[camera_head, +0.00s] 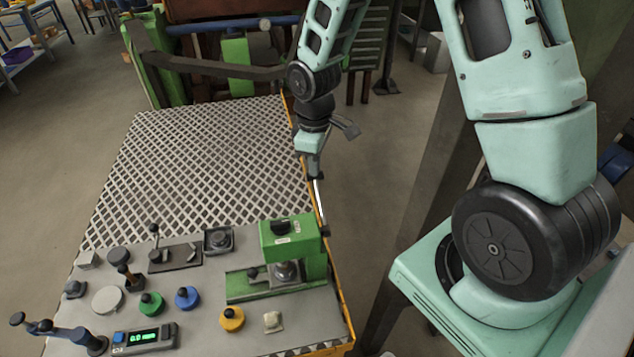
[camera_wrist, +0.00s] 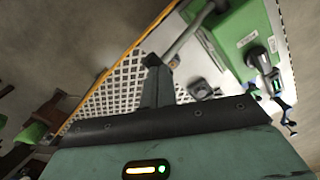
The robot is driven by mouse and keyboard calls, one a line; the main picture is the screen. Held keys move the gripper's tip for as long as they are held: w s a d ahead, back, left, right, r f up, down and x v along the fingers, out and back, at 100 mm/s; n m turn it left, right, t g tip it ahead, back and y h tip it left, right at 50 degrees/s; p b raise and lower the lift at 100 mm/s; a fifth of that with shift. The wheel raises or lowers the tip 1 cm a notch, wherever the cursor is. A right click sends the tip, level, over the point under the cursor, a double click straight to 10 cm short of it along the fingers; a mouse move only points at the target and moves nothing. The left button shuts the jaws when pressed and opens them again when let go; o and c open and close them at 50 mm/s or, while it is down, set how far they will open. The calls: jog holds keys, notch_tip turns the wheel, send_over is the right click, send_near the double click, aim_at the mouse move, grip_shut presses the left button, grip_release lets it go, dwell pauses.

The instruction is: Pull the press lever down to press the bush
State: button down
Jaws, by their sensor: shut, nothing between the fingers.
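The green press (camera_head: 289,240) stands at the right front of the bench, and its green body also shows at the upper right of the wrist view (camera_wrist: 240,40). Its lever (camera_head: 321,205) is a bright metal rod rising from the press's right side, standing near upright. In the wrist view the lever (camera_wrist: 190,35) runs from the press to my fingertips. My gripper (camera_head: 315,174) is shut at the lever's upper end, with its fingers (camera_wrist: 155,62) right at the rod's tip. I cannot tell whether they touch it. The bush is not clearly visible under the press head.
The bench's front holds a blue knob (camera_head: 187,297), a yellow knob (camera_head: 232,318), a green knob (camera_head: 151,303) and a digital readout (camera_head: 145,338). A perforated plate (camera_head: 200,165) covers the back. Open floor lies right of the bench's yellow edge (camera_head: 338,290).

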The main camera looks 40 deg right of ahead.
aim_at(313, 179)
jog(key=shift+f, duration=0.15)
jog(key=shift+w+d+f, duration=0.1)
jog(key=shift+w+f, duration=0.05)
jog(key=shift+f, duration=0.1)
jog(key=shift+w+d+f+b, duration=0.15)
jog(key=shift+f+b, duration=0.1)
jog(key=shift+f, duration=0.15)
jog(key=shift+w+a+f+b, duration=0.1)
jog(key=shift+w+f+b, duration=0.1)
jog(key=shift+f, duration=0.2)
dwell(1.0)
jog(key=shift+d+f, duration=0.1)
jog(key=shift+f, duration=0.1)
jog(key=shift+w+d+f+b, duration=0.1)
jog(key=shift+w+f+b, duration=0.1)
jog(key=shift+f+b, duration=0.55)
dwell(1.0)
jog(key=shift+f, duration=0.9)
dwell(0.4)
jog(key=shift+f, duration=0.2)
jog(key=shift+f+b, duration=0.35)
dwell(0.8)
